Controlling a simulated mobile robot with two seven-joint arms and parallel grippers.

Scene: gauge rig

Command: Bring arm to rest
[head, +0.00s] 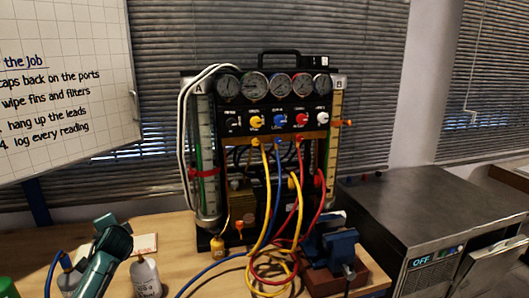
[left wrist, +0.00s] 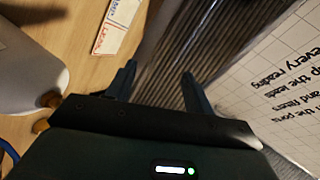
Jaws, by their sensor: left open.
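My left arm (head: 103,262) shows as teal links at the lower left of the head view, over the wooden bench and in front of the gauge rig, to its left. My left gripper (left wrist: 158,82) shows in the left wrist view with its two dark fingers spread apart and nothing between them. Behind the fingers are the bench edge and the window blinds. I cannot make out the fingertips in the head view. My right arm and gripper are in neither view.
The gauge rig (head: 262,98) stands on the bench (head: 170,229) with yellow, blue and red hoses hanging in front. A white bottle (head: 146,278) stands close to my left arm. A blue vise (head: 338,248) and a grey cabinet (head: 425,205) are at right. A whiteboard (head: 65,80) hangs at upper left.

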